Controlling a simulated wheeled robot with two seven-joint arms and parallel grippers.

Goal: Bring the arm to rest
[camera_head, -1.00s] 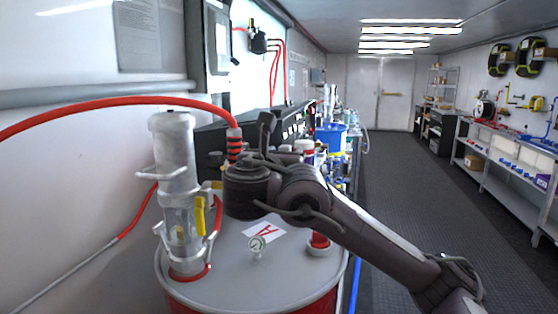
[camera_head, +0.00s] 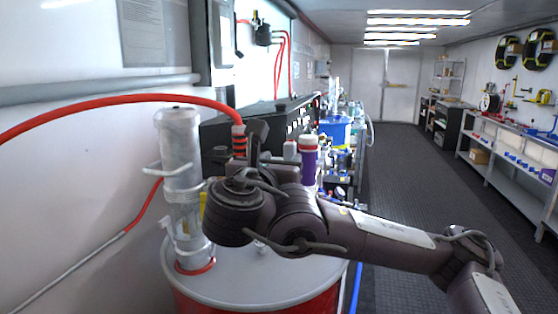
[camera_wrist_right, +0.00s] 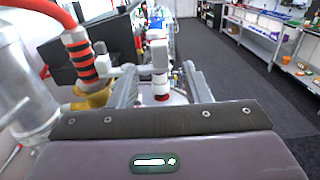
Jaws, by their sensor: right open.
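My right gripper (camera_head: 268,150) is open and points away from me, above the far side of the drum (camera_head: 262,306). In the right wrist view its two fingers (camera_wrist_right: 160,82) stand apart with nothing held between them. A white and red fitting shows beyond the gap. My right arm reaches in from the lower right, over the drum's grey lid. The wrist and forearm hide much of the lid. My left gripper is not in view.
A clear cylinder pump (camera_head: 182,190) stands on the lid at the left. A red hose (camera_head: 110,105) ends in a striped coupling (camera_head: 238,142) close to my gripper; it also shows in the wrist view (camera_wrist_right: 79,55). A cluttered bench runs behind. The aisle (camera_head: 400,175) at right is clear.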

